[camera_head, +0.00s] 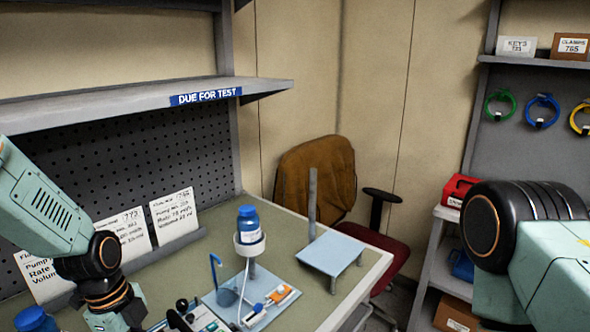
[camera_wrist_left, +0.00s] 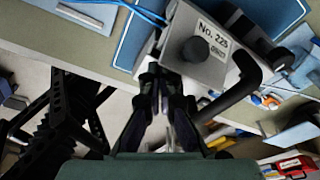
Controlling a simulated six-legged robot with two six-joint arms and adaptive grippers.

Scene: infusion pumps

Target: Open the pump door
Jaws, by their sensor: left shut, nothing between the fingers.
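In the left wrist view a pump (camera_wrist_left: 214,62) shows a pale grey face marked "No. 225". It has a round black knob (camera_wrist_left: 195,50) and a bent black handle (camera_wrist_left: 243,75) on its right side. My left gripper (camera_wrist_left: 166,78) is shut and empty, with its fingertips just below the pump's face near the knob; I cannot tell if they touch it. I cannot tell whether the pump door is open or closed.
On the green table a blue-capped bottle (camera_head: 249,225) sits in a ring holder. Beside it are a blue tray (camera_head: 262,315) with small parts and a raised grey platform (camera_head: 331,251). Written cards (camera_head: 173,216) stand at the back. A chair (camera_head: 318,175) stands beyond the table.

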